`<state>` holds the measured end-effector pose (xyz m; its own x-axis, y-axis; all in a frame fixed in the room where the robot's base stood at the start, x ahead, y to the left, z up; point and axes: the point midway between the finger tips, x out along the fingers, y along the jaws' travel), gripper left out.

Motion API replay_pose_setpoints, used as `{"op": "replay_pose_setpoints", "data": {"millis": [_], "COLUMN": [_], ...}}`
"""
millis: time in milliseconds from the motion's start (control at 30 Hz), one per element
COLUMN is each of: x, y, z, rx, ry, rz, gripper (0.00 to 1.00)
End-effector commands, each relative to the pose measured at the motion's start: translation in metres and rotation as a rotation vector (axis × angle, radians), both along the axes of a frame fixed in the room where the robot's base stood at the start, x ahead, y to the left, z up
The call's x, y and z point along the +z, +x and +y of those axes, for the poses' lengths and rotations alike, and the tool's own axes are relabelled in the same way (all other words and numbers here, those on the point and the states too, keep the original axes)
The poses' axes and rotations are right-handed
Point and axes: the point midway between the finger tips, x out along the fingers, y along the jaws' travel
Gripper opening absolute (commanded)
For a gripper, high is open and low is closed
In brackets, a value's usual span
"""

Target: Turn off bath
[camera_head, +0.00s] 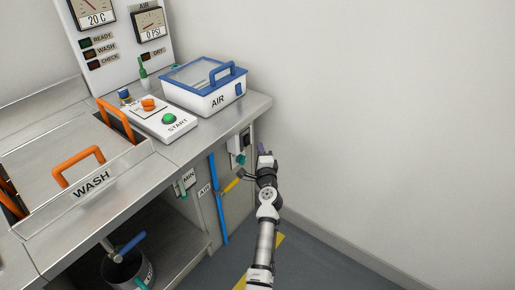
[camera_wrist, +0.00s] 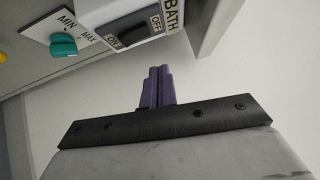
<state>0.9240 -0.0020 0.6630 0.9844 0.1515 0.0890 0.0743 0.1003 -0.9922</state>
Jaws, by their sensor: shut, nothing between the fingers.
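The BATH switch (camera_wrist: 132,36) is a dark rocker in a black housing at the top of the wrist view, with ON at its left end and OFF at its right end. I cannot tell which end is pressed in. My gripper (camera_wrist: 158,70) has purple fingers, closed together and empty, pointing at the switch panel. The fingertips appear just below the switch in the picture; I cannot tell whether they touch anything. In the head view my gripper (camera_head: 261,150) is beside the right end of the bench, close to the switch panel (camera_head: 236,148).
A teal MIN/MAX knob (camera_wrist: 63,46) sits left of the switch. The steel bench (camera_head: 205,140) carries a blue-lidded AIR box (camera_head: 200,98), a START button box (camera_head: 160,118) and the WASH tub (camera_head: 90,185). A yellow-handled valve (camera_head: 232,186) is below my gripper. The wall is at the right.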

Motion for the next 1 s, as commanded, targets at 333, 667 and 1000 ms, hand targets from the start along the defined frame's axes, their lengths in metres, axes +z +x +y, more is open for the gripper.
{"op": "replay_pose_setpoints", "data": {"millis": [333,667,1000], "x": [0.005,0.007,0.007], "y": [-0.065,-0.085,-0.084], "z": [-0.01,-0.013,-0.013], "rx": [0.001,0.001,0.001], "ry": [-0.003,0.0,0.0], "rz": [0.003,0.002,0.002], "gripper": [0.0,0.0,0.0]}}
